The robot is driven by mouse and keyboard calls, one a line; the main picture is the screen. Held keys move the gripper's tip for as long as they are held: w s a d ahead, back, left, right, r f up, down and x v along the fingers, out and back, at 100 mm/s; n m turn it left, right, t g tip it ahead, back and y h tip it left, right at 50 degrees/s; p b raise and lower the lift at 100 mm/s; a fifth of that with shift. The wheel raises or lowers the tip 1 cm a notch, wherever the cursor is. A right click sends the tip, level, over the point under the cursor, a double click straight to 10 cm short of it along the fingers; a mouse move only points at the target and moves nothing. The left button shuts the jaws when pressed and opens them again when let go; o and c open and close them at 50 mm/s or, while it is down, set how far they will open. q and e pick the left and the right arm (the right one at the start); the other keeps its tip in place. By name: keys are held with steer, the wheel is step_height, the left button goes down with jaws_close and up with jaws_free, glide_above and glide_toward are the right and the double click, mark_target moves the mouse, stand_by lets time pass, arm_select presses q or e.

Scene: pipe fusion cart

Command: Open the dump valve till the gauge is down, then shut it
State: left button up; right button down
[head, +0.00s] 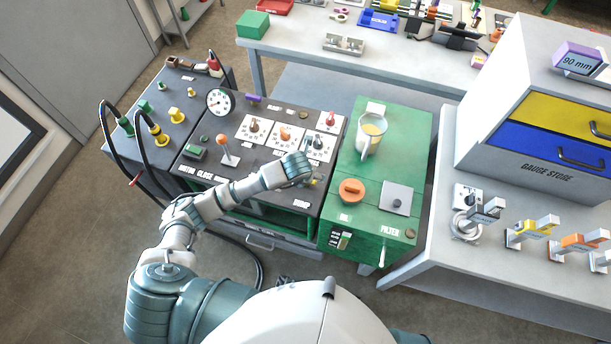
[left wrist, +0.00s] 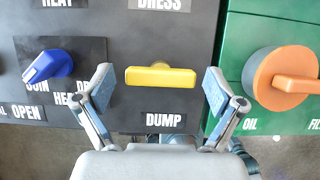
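The dump valve's yellow bar handle (left wrist: 161,77) lies crosswise above the DUMP label in the left wrist view. My left gripper (left wrist: 157,80) is open, with one finger on each side of the handle and a visible gap at both ends. In the head view my left gripper (head: 303,171) is over the front right of the dark panel and hides most of the handle. The round white gauge (head: 220,102) stands at the panel's back left. Its dark needle is too small to read surely. My right gripper is not in view.
A blue handle (left wrist: 47,66) is left of the dump valve, and an orange oil knob (left wrist: 286,79) is on the green unit (head: 341,210) to the right. A red-tipped lever (head: 222,143) stands on the panel. A jug (head: 371,132) stands on the green unit.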

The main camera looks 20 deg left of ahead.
arm_select(q)
steer(key=shift+s, duration=0.15)
steer(key=v, duration=1.1)
steer(key=shift+r, duration=0.3)
steer(key=shift+s, duration=0.1)
